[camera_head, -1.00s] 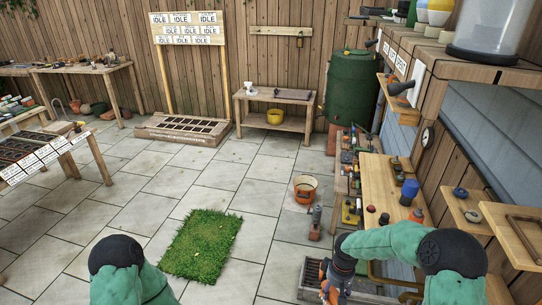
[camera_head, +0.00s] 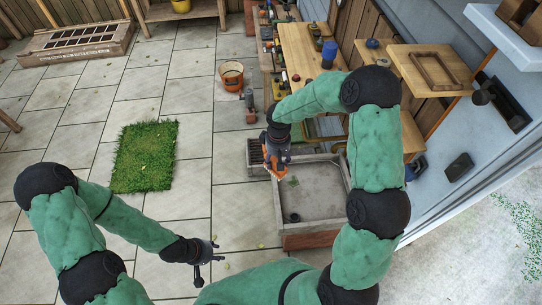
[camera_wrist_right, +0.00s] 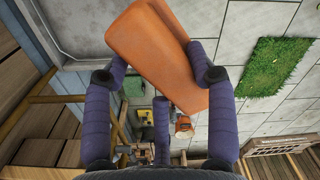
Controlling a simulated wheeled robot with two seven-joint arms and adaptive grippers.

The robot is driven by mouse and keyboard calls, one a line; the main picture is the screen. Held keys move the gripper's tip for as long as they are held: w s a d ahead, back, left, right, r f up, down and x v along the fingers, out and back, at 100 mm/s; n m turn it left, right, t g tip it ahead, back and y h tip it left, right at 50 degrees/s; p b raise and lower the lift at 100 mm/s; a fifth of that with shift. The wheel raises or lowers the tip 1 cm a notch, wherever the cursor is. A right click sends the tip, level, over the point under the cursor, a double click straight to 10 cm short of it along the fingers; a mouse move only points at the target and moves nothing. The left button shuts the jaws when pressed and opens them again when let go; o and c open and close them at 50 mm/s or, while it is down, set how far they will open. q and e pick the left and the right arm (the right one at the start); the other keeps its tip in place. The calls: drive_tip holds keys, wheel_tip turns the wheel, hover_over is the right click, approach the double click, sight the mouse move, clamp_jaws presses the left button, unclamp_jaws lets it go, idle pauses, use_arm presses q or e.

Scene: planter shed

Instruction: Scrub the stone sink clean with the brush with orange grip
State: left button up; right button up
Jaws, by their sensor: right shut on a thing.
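The stone sink (camera_head: 326,190) is a grey square basin at the centre right of the head view, with a small green scrap and a round dark spot inside. Its grey rim shows at the upper left of the right wrist view (camera_wrist_right: 62,42). My right gripper (camera_head: 277,160) is above the sink's far left corner, shut on the brush with orange grip (camera_head: 279,170). In the right wrist view the orange block (camera_wrist_right: 150,45) sits between the purple fingers; any bristles are hidden. My left gripper (camera_head: 207,262) is open and empty, left of the sink over the paving.
A dark slatted rack (camera_head: 254,152) adjoins the sink's far left side. A wooden bench (camera_head: 305,62) with tools stands behind it. An orange bucket (camera_head: 231,75) and a grass mat (camera_head: 145,157) are on the paving. Shelves line the right wall.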

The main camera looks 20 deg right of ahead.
drive_tip(key=w+d+f+n+p, duration=0.1)
drive_tip(key=w+d+f+n, duration=0.1)
drive_tip(key=d+f+n, duration=0.3)
drive_tip(key=w+d+f+n+p, duration=0.1)
drive_tip(key=w+d+f+n, duration=0.2)
drive_tip(key=f, duration=1)
drive_tip(key=d+n, duration=0.2)
drive_tip(key=d, duration=0.1)
drive_tip(key=shift+w+n, duration=0.15)
drive_tip(key=shift+n, duration=0.25)
drive_tip(key=shift+d, duration=0.1)
wheel_tip(320, 180, down, 9)
drive_tip(key=b, duration=0.7)
drive_tip(key=shift+r+b, duration=0.15)
drive_tip(key=shift+b, duration=0.15)
